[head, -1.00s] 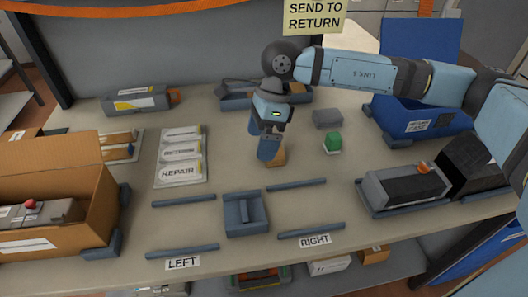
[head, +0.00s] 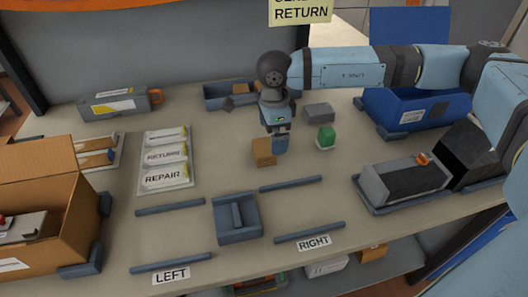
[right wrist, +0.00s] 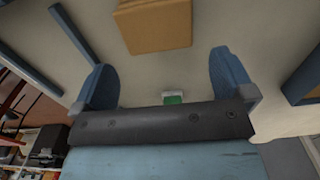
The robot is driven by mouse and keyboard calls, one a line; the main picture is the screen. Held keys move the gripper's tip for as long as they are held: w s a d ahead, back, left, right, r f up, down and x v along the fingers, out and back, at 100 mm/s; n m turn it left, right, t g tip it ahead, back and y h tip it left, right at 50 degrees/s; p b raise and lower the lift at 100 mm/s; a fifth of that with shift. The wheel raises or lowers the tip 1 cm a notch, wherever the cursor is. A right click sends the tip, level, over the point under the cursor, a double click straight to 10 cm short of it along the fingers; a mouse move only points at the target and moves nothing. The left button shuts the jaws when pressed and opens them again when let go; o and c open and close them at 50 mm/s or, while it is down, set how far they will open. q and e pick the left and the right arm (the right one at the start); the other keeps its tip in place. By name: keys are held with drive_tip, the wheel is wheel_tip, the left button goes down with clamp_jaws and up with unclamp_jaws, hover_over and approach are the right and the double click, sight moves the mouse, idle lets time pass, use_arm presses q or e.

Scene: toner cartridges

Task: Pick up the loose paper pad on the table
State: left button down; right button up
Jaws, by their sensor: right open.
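The loose paper pad looks like a small tan block (head: 263,151) standing on the table behind the blue-grey holder. It also shows in the right wrist view (right wrist: 152,25), at the top, beyond the fingertips. My right gripper (head: 280,145) points down close beside the pad, on its right in the head view. In the right wrist view its two blue fingers (right wrist: 165,75) are spread wide with nothing between them. The pad is apart from the fingers there. My left gripper is not in view.
A green-topped block (head: 326,138) and a grey block (head: 319,112) stand right of the gripper. A blue-grey holder (head: 254,222) and low rails are in front. A tray (head: 212,103) lies behind, a blue bin (head: 385,116) at right. Label cards (head: 150,182) lie left.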

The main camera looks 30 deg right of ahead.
sight(264, 152)
drive_tip(key=f, duration=0.5)
drive_tip(key=shift+w+a+b, duration=0.1)
drive_tip(key=shift+a+b, duration=0.25)
drive_tip(key=shift+b, duration=0.05)
drive_tip(key=shift+r, duration=0.1)
drive_tip(key=c, duration=0.9)
drive_tip(key=shift+o, duration=0.2)
